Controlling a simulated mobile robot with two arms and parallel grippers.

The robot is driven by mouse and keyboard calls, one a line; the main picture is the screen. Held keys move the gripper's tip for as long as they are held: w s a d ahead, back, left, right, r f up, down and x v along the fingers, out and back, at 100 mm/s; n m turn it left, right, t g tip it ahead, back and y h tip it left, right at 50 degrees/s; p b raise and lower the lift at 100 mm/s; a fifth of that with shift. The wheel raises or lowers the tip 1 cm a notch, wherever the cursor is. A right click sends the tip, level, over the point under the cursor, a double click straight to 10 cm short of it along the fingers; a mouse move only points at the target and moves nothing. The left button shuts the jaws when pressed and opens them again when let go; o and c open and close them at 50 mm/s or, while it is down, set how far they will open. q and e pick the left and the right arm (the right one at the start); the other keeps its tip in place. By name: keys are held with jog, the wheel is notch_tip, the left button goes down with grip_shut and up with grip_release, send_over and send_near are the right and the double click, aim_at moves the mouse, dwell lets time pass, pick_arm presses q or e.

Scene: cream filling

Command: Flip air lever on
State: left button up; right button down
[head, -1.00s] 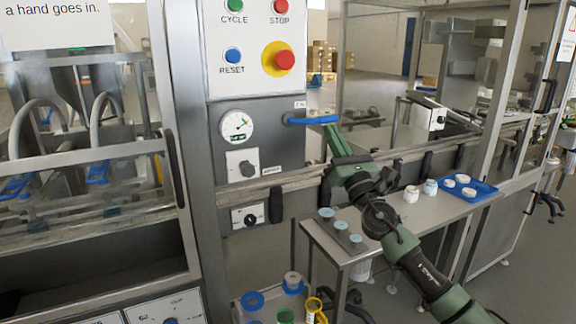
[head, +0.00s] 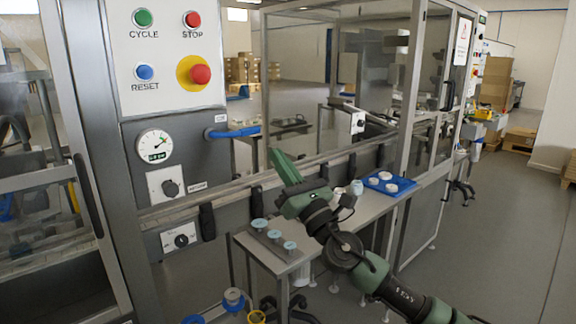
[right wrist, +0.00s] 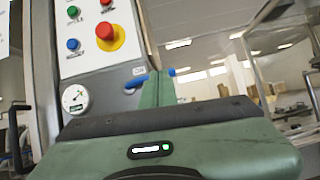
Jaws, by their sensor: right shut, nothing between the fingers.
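The air lever is a blue handle (head: 234,132) on the grey panel, right of the round gauge (head: 155,146). It lies about level and points right, with a small label above its pivot. My right gripper (head: 277,158) is shut and empty, below and right of the lever's free end, with a visible gap in the head view. In the right wrist view the green fingers (right wrist: 158,90) stand in front of the blue lever (right wrist: 138,81) and hide part of it; its tip shows to their right. My left gripper is not in view.
The panel above carries CYCLE, STOP and RESET buttons and a red emergency button (head: 200,75). A metal rail (head: 240,188) with black clamps runs below the lever. A side table (head: 310,232) holds small jars and a blue tray (head: 390,185).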

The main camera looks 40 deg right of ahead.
jog(key=shift+s+a, duration=0.15)
jog(key=shift+s, duration=1.45)
